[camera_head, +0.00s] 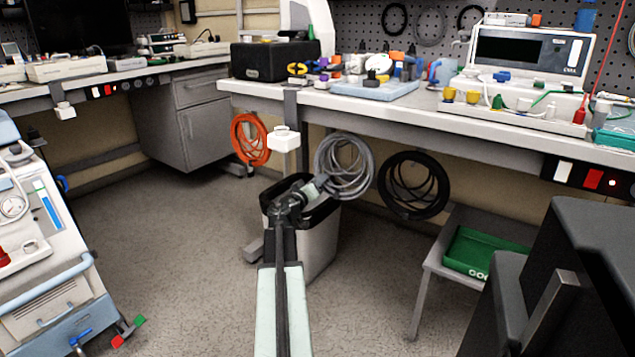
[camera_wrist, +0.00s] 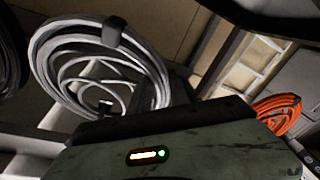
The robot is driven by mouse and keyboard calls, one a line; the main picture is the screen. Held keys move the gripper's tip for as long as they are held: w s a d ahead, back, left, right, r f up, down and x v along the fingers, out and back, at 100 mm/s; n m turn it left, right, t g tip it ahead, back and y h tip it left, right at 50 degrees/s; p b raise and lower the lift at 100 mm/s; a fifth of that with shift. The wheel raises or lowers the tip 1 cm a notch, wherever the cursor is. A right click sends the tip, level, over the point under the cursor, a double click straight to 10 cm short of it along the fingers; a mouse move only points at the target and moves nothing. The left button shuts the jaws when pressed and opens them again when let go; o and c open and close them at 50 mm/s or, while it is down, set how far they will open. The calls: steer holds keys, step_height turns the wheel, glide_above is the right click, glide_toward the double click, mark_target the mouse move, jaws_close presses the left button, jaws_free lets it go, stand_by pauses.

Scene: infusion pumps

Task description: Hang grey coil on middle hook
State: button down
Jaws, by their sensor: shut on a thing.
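The grey coil (camera_head: 345,167) is a looped cable just below the front edge of the right workbench, between an orange coil (camera_head: 250,140) and a black coil (camera_head: 413,186). My gripper (camera_head: 319,183) is shut on the grey coil at its lower left side. In the wrist view, the grey coil (camera_wrist: 150,62) fills the left, with a dark strap at its top; the orange coil (camera_wrist: 283,116) shows at the right.
A bin (camera_head: 322,245) with a black rim stands under my arm. A low table (camera_head: 440,265) with a green tray (camera_head: 470,255) stands right. Floor is clear left of the bin.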

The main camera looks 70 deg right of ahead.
steer(key=c, duration=1.1)
jaws_free()
steer(key=shift+c, duration=0.2)
steer(key=shift+a, duration=0.1)
steer(key=a, duration=0.7)
steer(key=shift+w+a, duration=0.3)
steer(key=shift+w, duration=0.15)
steer(key=shift+f, duration=0.1)
